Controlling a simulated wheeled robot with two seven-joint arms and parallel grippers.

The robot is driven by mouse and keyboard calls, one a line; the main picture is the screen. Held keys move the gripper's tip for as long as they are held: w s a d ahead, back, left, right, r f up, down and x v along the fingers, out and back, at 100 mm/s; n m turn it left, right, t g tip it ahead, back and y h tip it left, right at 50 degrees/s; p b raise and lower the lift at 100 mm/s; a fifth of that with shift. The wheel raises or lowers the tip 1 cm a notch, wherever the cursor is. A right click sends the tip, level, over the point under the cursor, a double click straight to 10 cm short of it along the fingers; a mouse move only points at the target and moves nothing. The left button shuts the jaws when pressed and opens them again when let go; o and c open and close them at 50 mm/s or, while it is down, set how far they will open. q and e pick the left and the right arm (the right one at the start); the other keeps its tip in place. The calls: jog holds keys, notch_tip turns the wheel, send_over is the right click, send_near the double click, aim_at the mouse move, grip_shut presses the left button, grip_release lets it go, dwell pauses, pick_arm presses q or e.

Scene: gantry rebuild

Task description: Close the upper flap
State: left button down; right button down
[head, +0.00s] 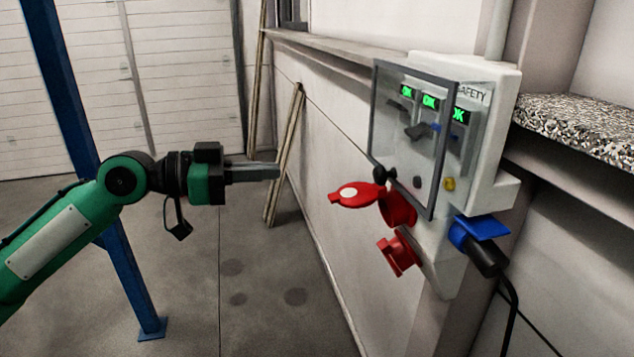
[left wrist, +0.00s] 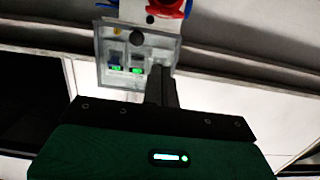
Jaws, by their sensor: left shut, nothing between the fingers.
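A white safety box (head: 505,125) with a clear, dark-edged cover (head: 374,110) is mounted on the wall. Below the cover, the upper red socket (head: 398,208) has its red flap (head: 357,195) standing open, sticking out to the left. My left gripper (head: 278,171) is shut and empty, pointing right, to the left of the flap and apart from it. In the left wrist view its fingers (left wrist: 160,85) overlap the box's picture, and red parts (left wrist: 165,5) show at the top edge, cut off. My right gripper is not in view.
A lower red socket (head: 398,254) sits below the upper one. A blue plug cover (head: 482,228) with a black plug and cable is at the right. A blue post (head: 118,250) stands behind my left arm. A speckled shelf (head: 580,125) is at the far right.

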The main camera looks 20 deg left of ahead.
aim_at(352, 193)
pick_arm(q)
jog(key=w+d+f+p, duration=0.4)
jog(key=w+d+p, duration=0.1)
jog(key=d+p, duration=0.1)
jog(key=shift+d+f, duration=0.35)
jog(key=shift+d, duration=0.35)
